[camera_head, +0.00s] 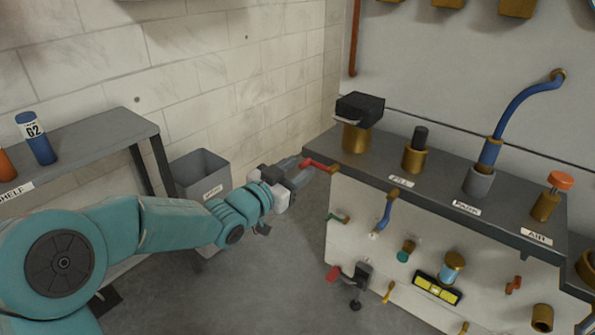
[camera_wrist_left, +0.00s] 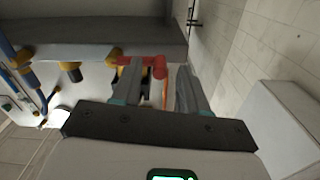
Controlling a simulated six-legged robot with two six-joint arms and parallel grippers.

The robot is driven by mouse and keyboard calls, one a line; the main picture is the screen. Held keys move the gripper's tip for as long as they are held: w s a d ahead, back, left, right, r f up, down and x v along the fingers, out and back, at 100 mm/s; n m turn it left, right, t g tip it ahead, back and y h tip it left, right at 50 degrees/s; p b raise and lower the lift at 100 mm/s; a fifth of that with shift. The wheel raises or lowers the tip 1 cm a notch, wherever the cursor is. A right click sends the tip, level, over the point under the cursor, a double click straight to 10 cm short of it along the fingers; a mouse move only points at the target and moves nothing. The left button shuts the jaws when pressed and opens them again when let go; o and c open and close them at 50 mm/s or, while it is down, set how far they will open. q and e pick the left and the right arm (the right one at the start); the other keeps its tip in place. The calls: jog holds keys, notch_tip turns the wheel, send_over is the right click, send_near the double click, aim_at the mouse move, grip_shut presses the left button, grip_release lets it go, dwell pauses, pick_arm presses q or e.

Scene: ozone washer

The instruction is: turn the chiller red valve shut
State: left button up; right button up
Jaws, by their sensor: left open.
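A red valve handle (camera_head: 319,164) sticks out from the near left corner of the grey bench top. My left gripper (camera_head: 302,172) is at this handle, with its fingers open and reaching toward it from the left. In the left wrist view the red handle (camera_wrist_left: 147,61) lies across the fingertips of the left gripper (camera_wrist_left: 158,75), and a red part hangs down between the two open fingers. I cannot tell whether a finger touches it. No label on this handle is readable. My right gripper is not in view.
The bench top (camera_head: 390,172) carries a black-topped brass fitting (camera_head: 357,139), other brass fittings and a blue pipe (camera_head: 513,108). Small valves and a yellow level (camera_head: 437,288) are on the panel below. A grey bin (camera_head: 203,172) and a shelf (camera_head: 90,152) with bottles stand left.

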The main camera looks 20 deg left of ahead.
pick_arm(q)
jog(key=shift+w+d, duration=0.1)
jog(key=shift+w, duration=0.15)
grip_shut()
